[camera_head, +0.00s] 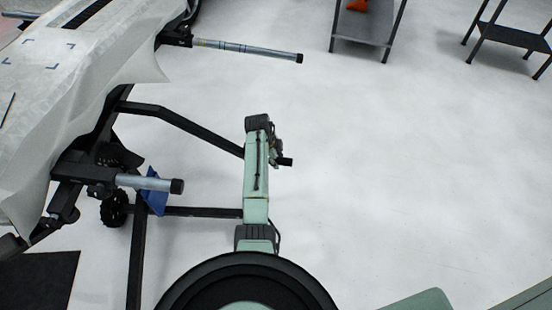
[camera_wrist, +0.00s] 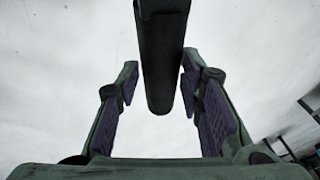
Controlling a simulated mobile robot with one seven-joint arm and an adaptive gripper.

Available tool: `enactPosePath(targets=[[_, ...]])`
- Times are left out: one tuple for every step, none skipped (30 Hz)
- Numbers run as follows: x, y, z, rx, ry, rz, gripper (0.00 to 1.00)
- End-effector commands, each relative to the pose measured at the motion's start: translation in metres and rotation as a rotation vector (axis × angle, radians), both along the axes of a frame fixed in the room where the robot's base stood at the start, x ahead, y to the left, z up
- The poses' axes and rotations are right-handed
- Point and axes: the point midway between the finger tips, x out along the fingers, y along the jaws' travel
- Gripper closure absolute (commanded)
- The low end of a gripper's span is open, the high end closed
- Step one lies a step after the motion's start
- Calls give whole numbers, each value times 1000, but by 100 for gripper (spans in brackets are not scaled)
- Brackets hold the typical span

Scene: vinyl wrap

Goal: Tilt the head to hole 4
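A long panel (camera_head: 95,62) draped in pale wrap rests on a dark stand (camera_head: 185,130) at the left of the head view. Two silver tubes with black ends, an upper one (camera_head: 245,47) and a lower one (camera_head: 148,183), stick out to the right from the stand. No numbered hole can be made out. My gripper is open in the wrist view (camera_wrist: 160,70), with purple pads apart. A dark rod (camera_wrist: 165,45) with a rounded end shows between the fingers without visible contact; I cannot tell what it belongs to. In the head view my gripper is small and mostly hidden.
A dark table (camera_head: 515,36) is at the upper right. A black mat (camera_head: 38,280) lies at the lower left. The floor on the right is clear.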

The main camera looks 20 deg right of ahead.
Motion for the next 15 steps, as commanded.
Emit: enactPosePath(targets=[[0, 0, 0, 0, 0, 0, 60], [0, 0, 0, -1, -1, 0, 58], [0, 0, 0, -1, -1, 0, 56], [0, 0, 0, -1, -1, 0, 54], [0, 0, 0, -1, 0, 1, 52], [0, 0, 0, -1, 0, 1, 52], [0, 0, 0, -1, 0, 1, 52], [0, -1, 1, -2, -1, 0, 52], [0, -1, 1, -2, -1, 1, 52], [0, -1, 1, -2, -1, 0, 52], [0, -1, 1, -2, -1, 1, 52], [0, -1, 1, -3, -1, 1, 52], [0, -1, 1, -3, -1, 1, 52], [1, 0, 2, -3, -2, 1, 52], [0, 0, 4, -3, -2, 1, 52]])
